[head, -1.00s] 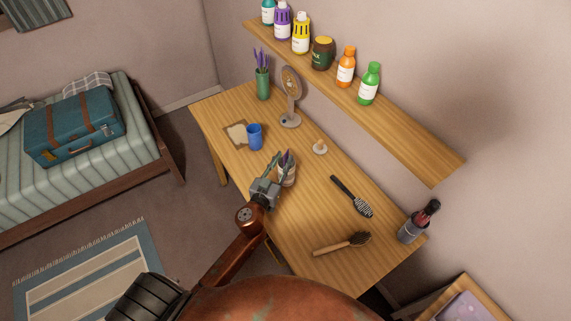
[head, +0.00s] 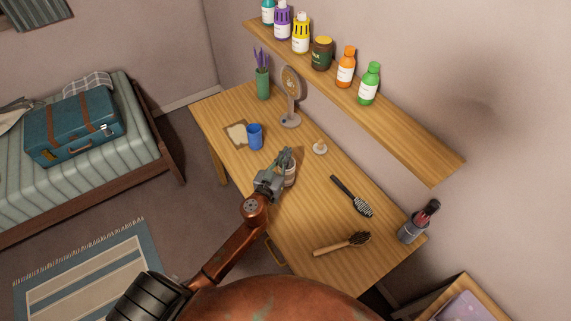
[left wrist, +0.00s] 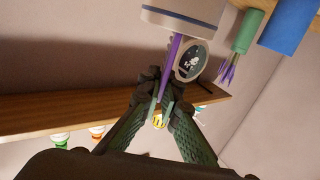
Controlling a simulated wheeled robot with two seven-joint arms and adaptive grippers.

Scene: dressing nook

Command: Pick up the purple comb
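The purple comb (left wrist: 172,62) stands up out of a pale cup with a grey band (left wrist: 182,18), and in the left wrist view the picture is upside down. The cup also shows on the desk in the head view (head: 291,174), partly hidden by my left gripper (head: 287,158). In the left wrist view the green fingers of my left gripper (left wrist: 164,92) converge on the comb's free end, with the comb between their tips. They look closed on it. The comb's lower part is inside the cup. My right gripper is not in view.
A black brush (head: 351,196) and a wooden brush (head: 343,243) lie to the right. A shelf (head: 410,138) with bottles overhangs the desk (head: 315,215).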

